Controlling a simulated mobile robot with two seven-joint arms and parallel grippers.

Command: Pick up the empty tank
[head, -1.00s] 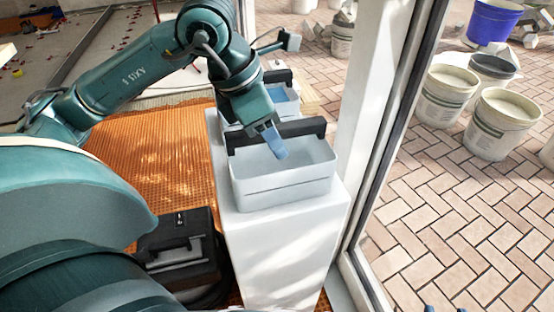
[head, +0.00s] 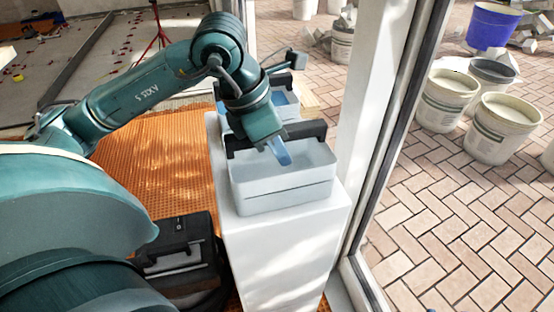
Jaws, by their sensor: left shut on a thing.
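The empty tank (head: 285,194) is a pale grey-blue open box with a black handle (head: 305,131) across its top. It is upright at the near end of the white plinth (head: 275,245), and no water shows in it. I cannot tell whether its base touches the plinth. My left gripper (head: 279,151) comes down over the middle of the handle and is shut on it. One pale blue fingertip shows inside the tank's opening; the other finger is hidden. My right gripper is not in view.
A second tank (head: 285,98) with blue contents stands just behind on the plinth. A white window frame (head: 372,110) rises close on the right. Several buckets (head: 503,125) stand outside on the paving. A black case (head: 180,248) lies left of the plinth on orange matting (head: 175,165).

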